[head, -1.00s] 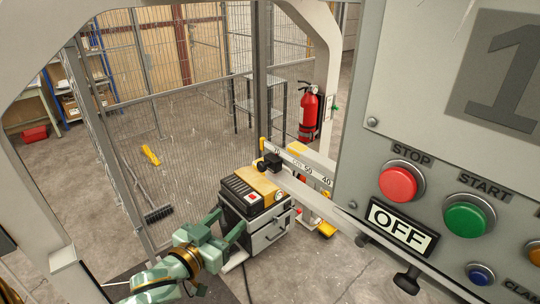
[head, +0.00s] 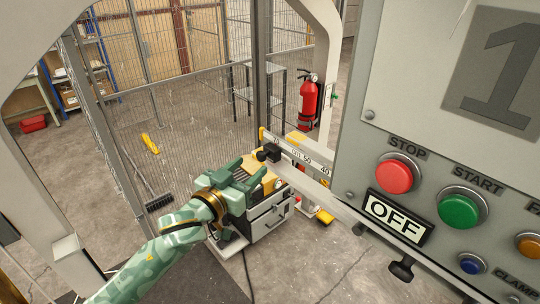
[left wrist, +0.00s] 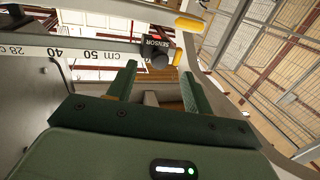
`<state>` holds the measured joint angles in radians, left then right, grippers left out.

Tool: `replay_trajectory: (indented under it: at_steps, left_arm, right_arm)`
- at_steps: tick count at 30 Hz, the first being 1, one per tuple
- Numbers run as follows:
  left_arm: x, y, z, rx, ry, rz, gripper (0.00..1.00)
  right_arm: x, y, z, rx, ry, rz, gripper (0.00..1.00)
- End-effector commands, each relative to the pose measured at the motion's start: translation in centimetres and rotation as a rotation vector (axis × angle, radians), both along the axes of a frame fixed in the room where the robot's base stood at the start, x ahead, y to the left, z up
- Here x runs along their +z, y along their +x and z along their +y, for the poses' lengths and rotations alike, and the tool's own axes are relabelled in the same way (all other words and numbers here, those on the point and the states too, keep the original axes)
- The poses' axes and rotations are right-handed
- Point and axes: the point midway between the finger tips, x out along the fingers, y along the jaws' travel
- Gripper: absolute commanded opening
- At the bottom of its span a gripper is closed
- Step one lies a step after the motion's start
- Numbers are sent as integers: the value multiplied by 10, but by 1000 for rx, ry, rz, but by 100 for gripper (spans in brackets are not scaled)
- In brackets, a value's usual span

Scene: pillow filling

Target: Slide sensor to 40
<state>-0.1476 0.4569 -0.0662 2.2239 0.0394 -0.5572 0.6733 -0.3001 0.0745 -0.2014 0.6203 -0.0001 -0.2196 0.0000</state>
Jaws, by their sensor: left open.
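The sensor is a small black block with a round knob (head: 268,153), mounted on a white rail with a centimetre scale (head: 316,167). It sits at the high end of the scale, near the 70 mark and away from 40. In the left wrist view, the sensor knob (left wrist: 160,61) shows ahead, below its "SENSOR" label, with the scale (left wrist: 70,53) to its left. My left gripper (head: 262,176) is open and empty, just below and in front of the sensor. Its two fingers (left wrist: 158,76) stand either side of the knob's line, apparently short of it. My right gripper is out of view.
A grey control panel (head: 375,155) with buttons and an OFF display fills the right side. A drawer cabinet (head: 268,216) stands behind my left gripper. A wire fence (head: 180,110) and a fire extinguisher (head: 309,103) are behind the rail.

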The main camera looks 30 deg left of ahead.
Motion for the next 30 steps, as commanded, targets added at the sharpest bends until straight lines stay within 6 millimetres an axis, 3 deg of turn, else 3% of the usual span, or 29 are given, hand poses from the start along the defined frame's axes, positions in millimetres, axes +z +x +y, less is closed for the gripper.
replay_trajectory:
  at_steps: [15, 29, 30]
  left_arm:
    - [1, 54, -5, 1, -1, 0, 51]
    - [0, 62, -6, 0, 0, 0, 51]
    - [0, 62, -6, 0, 0, 0, 43]
  right_arm:
    - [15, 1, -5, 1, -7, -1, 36]
    - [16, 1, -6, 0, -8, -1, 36]
    - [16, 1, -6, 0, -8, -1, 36]
